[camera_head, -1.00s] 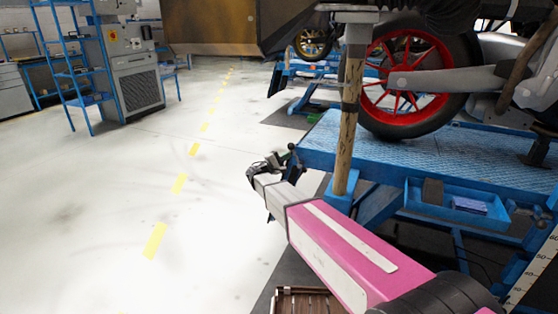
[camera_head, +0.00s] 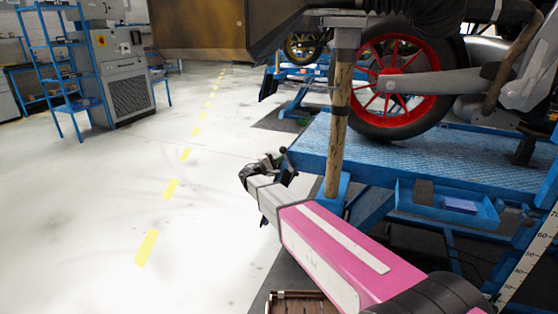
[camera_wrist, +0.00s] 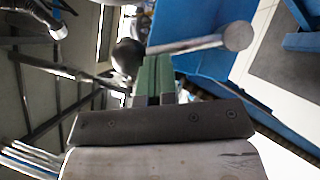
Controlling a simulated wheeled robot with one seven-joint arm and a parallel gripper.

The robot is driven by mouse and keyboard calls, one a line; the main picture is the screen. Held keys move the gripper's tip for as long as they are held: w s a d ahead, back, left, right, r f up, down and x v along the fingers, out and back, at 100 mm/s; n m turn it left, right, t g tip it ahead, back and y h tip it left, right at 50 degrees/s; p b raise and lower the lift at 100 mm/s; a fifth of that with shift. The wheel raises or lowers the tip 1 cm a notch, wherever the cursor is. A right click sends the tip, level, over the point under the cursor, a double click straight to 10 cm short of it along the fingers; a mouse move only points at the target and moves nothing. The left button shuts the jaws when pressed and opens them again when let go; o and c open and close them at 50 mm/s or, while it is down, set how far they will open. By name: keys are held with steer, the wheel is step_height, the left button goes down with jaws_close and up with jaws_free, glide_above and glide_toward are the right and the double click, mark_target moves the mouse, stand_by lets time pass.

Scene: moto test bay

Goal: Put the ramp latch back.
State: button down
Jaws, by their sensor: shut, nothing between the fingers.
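The latch shows in the wrist view as a pale metal rod (camera_wrist: 195,44) with a black ball knob (camera_wrist: 128,57) at its left end and a round grey end on the right. In the head view a small dark knob (camera_head: 283,150) shows at the near left corner of the blue ramp platform (camera_head: 310,158). My gripper (camera_head: 268,162) is beside that corner. Its green fingers (camera_wrist: 155,72) are shut together and empty in the wrist view, with their tips right at the rod beside the knob. I cannot tell whether they touch it.
A motorcycle wheel with red spokes (camera_head: 396,85) stands on the platform. A wooden post (camera_head: 339,125) rises close to my arm. A blue tray (camera_head: 480,215) hangs on the platform's side, and a brown crate (camera_head: 300,296) is below. The pale floor on the left is clear.

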steer(key=shift+d+r, duration=0.1)
steer(key=shift+s+d+r+m+g+y, duration=0.15)
steer(key=shift+d+r+m+g+y, duration=0.15)
steer(key=shift+m, duration=0.4)
steer(key=shift+s+d+r+m+g+y, duration=0.15)
steer(key=shift+d+r+m+g+y, duration=0.15)
steer(key=shift+m, duration=0.4)
steer(key=shift+s+d+r+m+g+y, duration=0.15)
steer(key=shift+d+m+g, duration=0.15)
steer(key=shift+m, duration=0.15)
steer(key=shift+s+d+r+m+g+y, duration=0.1)
steer(key=shift+d+m+g+y, duration=0.15)
steer(key=shift+m, duration=0.2)
steer(key=shift+d, duration=0.1)
steer(key=shift+w, duration=0.1)
